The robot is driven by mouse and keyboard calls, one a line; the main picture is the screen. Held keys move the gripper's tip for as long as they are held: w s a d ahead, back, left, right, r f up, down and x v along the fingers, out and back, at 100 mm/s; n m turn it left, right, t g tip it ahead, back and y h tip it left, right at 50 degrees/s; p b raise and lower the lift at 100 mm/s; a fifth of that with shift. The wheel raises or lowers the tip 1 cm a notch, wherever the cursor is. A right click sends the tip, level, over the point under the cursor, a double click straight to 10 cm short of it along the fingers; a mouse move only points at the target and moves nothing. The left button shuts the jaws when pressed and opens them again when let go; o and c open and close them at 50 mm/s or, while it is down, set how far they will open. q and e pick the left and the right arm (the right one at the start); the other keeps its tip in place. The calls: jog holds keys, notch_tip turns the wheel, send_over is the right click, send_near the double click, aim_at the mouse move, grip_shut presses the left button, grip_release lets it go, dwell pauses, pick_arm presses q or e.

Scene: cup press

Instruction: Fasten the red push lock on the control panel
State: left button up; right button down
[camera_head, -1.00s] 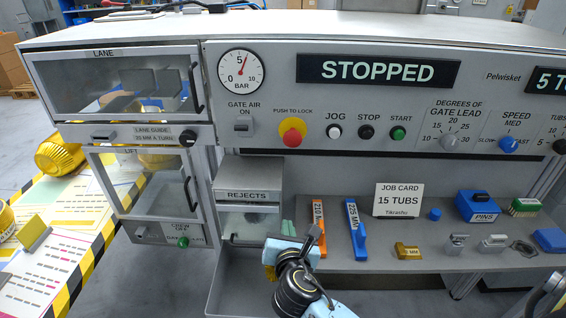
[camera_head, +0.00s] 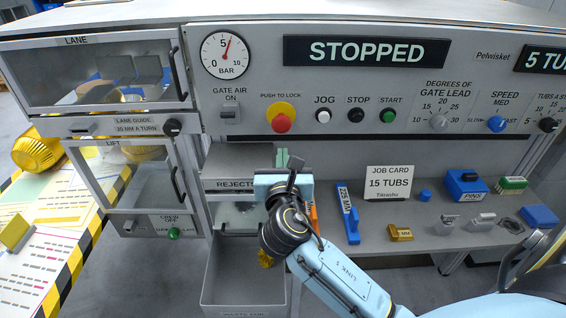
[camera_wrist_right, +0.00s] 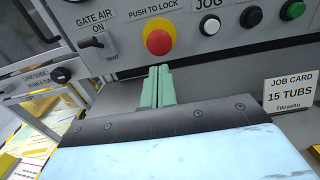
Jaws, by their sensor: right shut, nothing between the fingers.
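The red push lock (camera_head: 282,123) is a red mushroom button on a yellow round base, under the label PUSH TO LOCK on the grey control panel (camera_head: 330,90). It also shows in the right wrist view (camera_wrist_right: 158,41), just beyond the fingertips. My right gripper (camera_head: 282,153) is shut and empty, its green fingers pointing up at the panel below the button. In the wrist view the closed fingers (camera_wrist_right: 160,70) lie just under the red button in the picture; I cannot tell the exact gap. My left gripper is not in view.
To the right of the lock are the JOG (camera_head: 323,115), STOP (camera_head: 356,115) and START (camera_head: 388,115) buttons. Below are the rejects box (camera_head: 238,185), a job card (camera_head: 389,184) and a blue 225 MM piece (camera_head: 348,215) on the shelf. The GATE AIR switch (camera_head: 230,113) is to the left.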

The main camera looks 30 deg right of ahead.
aim_at(282, 126)
jog(key=x, duration=0.9)
jog(key=shift+w+d+b, duration=0.15)
jog(key=shift+w+b, duration=0.2)
jog(key=shift+b, duration=0.05)
jog(key=shift+w+d+r+p, duration=0.15)
jog(key=shift+w+d+p, duration=0.1)
jog(key=shift+w+p, duration=0.15)
jog(key=shift+w+d+p, duration=0.3)
jog(key=shift+w+p, duration=0.1)
jog(key=shift+w, duration=0.05)
